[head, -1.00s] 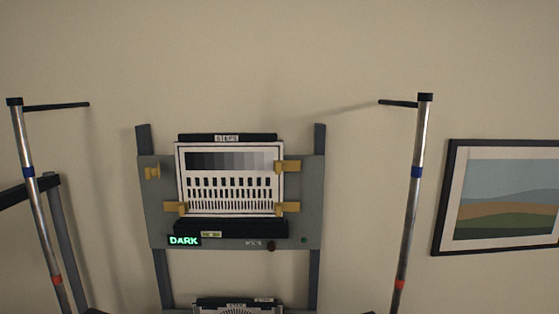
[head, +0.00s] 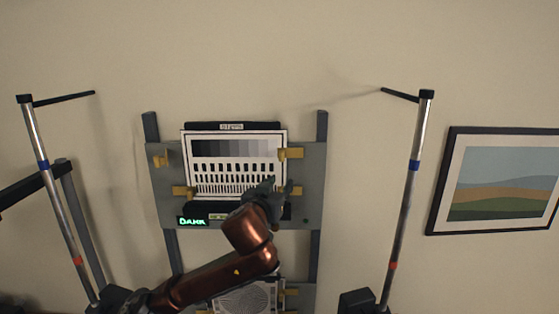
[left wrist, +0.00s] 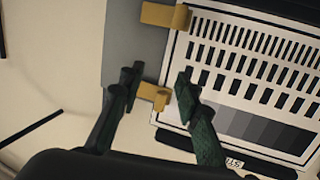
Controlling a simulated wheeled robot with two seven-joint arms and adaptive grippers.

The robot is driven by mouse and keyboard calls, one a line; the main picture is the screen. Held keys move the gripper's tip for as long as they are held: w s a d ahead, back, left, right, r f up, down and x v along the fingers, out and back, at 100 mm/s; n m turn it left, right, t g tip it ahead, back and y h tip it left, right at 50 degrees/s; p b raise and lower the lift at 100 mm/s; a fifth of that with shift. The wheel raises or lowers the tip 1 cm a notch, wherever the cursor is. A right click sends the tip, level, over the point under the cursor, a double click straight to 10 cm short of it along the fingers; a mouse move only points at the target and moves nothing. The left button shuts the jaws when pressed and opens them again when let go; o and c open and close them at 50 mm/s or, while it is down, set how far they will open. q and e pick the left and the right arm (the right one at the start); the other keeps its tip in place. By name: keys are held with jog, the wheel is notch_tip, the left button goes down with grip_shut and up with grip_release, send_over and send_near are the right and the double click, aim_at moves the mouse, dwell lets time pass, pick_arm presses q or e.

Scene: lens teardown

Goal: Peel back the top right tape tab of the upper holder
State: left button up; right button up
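The upper holder (head: 313,178) is a grey panel bearing a white test chart (head: 235,147). Its top right tape tab (head: 292,153) is yellow and overlaps the chart's right edge. The top left tab (head: 160,161) stands beside the chart, off its edge. The lower left tab (head: 183,192) overlaps the chart; the lower right one is partly hidden by my gripper. My left gripper (head: 278,185) is in front of the chart's lower right. In the left wrist view, turned upside down, its fingers (left wrist: 157,88) are apart, with the top right tab (left wrist: 152,96) showing between them. Contact cannot be told.
A green DARK display (head: 192,221) is at the panel's lower left. A lower holder's chart (head: 245,299) sits below, partly behind my arm. Striped poles stand at the left (head: 52,190) and right (head: 407,190). A framed picture (head: 500,183) hangs at the right.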

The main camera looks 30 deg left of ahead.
pick_arm(q)
jog(key=n, duration=0.1)
send_near(281, 153)
jog(key=w, duration=0.2)
jog(key=shift+t+y, duration=0.4)
jog(key=p+x, duration=0.1)
jog(key=x, duration=0.1)
jog(key=p+x, duration=0.1)
jog(key=x, duration=0.1)
jog(key=p+x, duration=0.1)
jog(key=x, duration=0.1)
jog(key=shift+w+a+f, duration=0.25)
jog(key=shift+f, duration=0.15)
jog(key=shift+w+a, duration=0.1)
jog(key=shift+w, duration=0.2)
jog(key=shift+f, duration=0.1)
jog(key=shift+c, duration=0.3)
grip_shut()
